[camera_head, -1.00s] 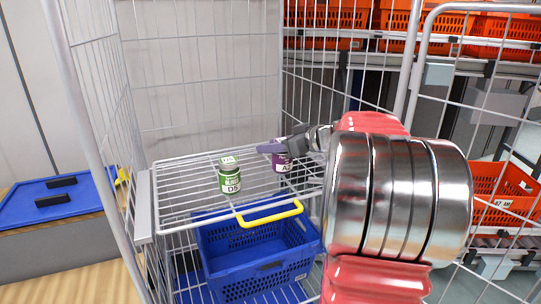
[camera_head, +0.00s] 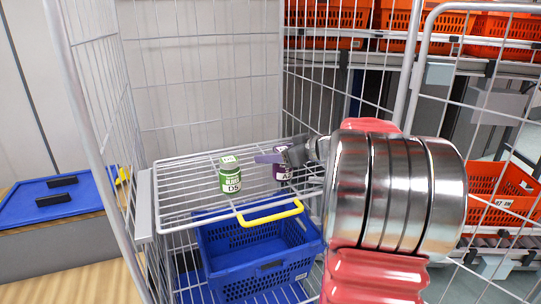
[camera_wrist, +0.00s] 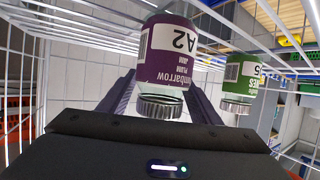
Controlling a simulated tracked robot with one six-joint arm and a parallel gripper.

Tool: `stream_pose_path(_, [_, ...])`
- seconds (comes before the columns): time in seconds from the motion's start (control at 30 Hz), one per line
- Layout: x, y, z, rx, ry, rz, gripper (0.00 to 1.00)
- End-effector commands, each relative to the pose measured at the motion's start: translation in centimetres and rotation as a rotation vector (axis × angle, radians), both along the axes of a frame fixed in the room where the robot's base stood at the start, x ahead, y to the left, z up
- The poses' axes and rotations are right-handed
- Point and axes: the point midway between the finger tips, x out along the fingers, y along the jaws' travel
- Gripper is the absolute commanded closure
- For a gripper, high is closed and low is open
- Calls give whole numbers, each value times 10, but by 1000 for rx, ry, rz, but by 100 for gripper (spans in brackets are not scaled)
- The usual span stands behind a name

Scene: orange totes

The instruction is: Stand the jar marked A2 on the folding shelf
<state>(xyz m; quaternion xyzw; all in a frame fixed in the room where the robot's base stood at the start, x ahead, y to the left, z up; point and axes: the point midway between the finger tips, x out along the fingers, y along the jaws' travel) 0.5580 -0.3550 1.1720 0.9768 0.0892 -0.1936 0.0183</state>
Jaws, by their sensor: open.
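The purple jar marked A2 (camera_head: 281,172) stands upright on the wire folding shelf (camera_head: 176,208), right of a green jar (camera_head: 230,180). My gripper (camera_head: 270,157) is at its upper part and hides some of it in the head view. The wrist view is upside down: the A2 jar (camera_wrist: 172,62) shows its label at the top and its metal lid low, between the two fingers of my gripper (camera_wrist: 160,98). The fingers are open; whether either still touches the jar is unclear. The green jar (camera_wrist: 241,80) shows to the right there, apart from the fingers.
A yellow-handled blue crate (camera_head: 255,265) sits below the shelf. Wire cage walls (camera_head: 92,110) rise around the shelf. The shelf's front left part is bare. Orange totes (camera_head: 500,190) are outside the cage at right and behind.

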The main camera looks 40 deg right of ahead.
Motion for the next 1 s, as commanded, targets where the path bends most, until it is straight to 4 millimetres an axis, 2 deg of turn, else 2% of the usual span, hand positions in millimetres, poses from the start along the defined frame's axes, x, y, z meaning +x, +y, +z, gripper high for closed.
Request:
stream_pose_path(0.2, [0, 0, 2, -1, 0, 0, 42])
stream_pose_path(0.37, [-12, -3, 7, -1, 0, -1, 42])
stream_pose_path(0.8, [-78, -15, 35, -1, -1, -3, 42])
stream_pose_path(1.0, [-102, -19, 45, -1, 0, -2, 42])
